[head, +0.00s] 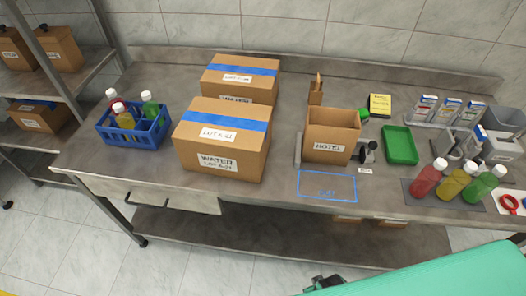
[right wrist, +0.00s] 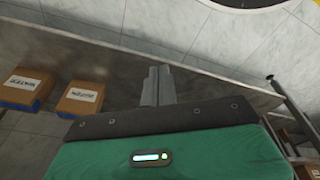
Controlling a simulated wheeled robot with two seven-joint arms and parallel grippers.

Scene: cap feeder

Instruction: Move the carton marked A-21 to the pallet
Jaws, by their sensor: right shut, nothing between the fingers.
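A large brown carton (head: 222,160) with blue tape stands at the front of the steel bench. Its front reads "WATER" and a lot mark that looks like A-21. A second taped carton (head: 238,85) stands behind it; its front lettering is partly hidden and its lot mark is too small to read. No pallet shows in either view. My right gripper (right wrist: 157,86) is shut and empty in the right wrist view, away from the large cartons. In the head view, only a dark part beside my teal arm shows at the bottom edge. My left gripper is not in view.
A blue bottle crate (head: 134,138) stands left of the cartons, and an open box marked HOTEL (head: 331,135) stands right. A green tray (head: 400,145) and several bottles crowd the bench's right side. Shelving (head: 62,70) stands left. Small cartons (right wrist: 80,98) show below the bench edge.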

